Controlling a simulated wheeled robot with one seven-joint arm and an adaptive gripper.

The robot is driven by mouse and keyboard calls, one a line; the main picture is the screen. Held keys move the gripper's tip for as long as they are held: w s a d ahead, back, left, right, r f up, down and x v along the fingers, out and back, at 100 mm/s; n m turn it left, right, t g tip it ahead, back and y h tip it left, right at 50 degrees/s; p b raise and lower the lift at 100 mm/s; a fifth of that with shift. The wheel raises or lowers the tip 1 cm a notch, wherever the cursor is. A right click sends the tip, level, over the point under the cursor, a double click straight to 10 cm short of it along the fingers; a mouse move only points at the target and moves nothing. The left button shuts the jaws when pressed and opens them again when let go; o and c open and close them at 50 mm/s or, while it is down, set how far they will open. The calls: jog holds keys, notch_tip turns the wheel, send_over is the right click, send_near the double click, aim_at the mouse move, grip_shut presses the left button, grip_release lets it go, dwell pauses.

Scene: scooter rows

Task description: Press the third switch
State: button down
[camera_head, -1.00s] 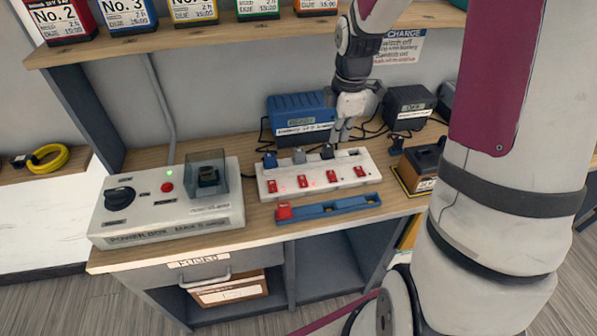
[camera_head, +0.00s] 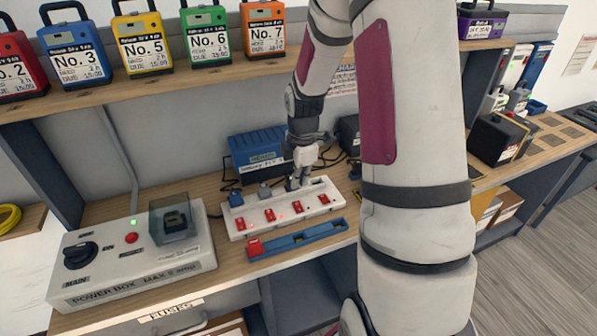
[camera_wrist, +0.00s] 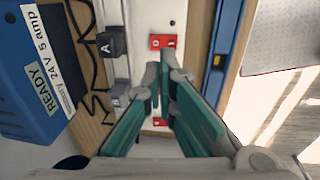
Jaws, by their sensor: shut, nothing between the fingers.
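A white power strip (camera_head: 282,219) lies on the bench with a row of several red switches along its front. The third switch from the left (camera_head: 297,206) is just in front of and below my gripper (camera_head: 293,186). My gripper is shut and empty, its fingers pointing down close over the strip. In the wrist view the shut fingertips (camera_wrist: 162,80) lie over the white strip, between two visible red switches, an upper one (camera_wrist: 162,41) and a lower one (camera_wrist: 160,122). The fingers hide part of the strip, and I cannot tell whether they touch it.
Plugs (camera_head: 235,198) stand along the strip's back. A blue tray (camera_head: 300,240) lies in front of it. A power box (camera_head: 135,255) with a clear cover stands left; a blue charger (camera_head: 255,150) stands behind. The shelf (camera_head: 150,85) with numbered batteries hangs above.

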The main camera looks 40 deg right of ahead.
aim_at(297, 205)
jog(key=f, duration=0.5)
jog(key=w+f, duration=0.1)
jog(key=f, duration=0.2)
jog(key=shift+d+f, duration=0.15)
jog(key=shift+f, duration=0.15)
jog(key=shift+w+f, duration=0.1)
jog(key=shift+f, duration=0.3)
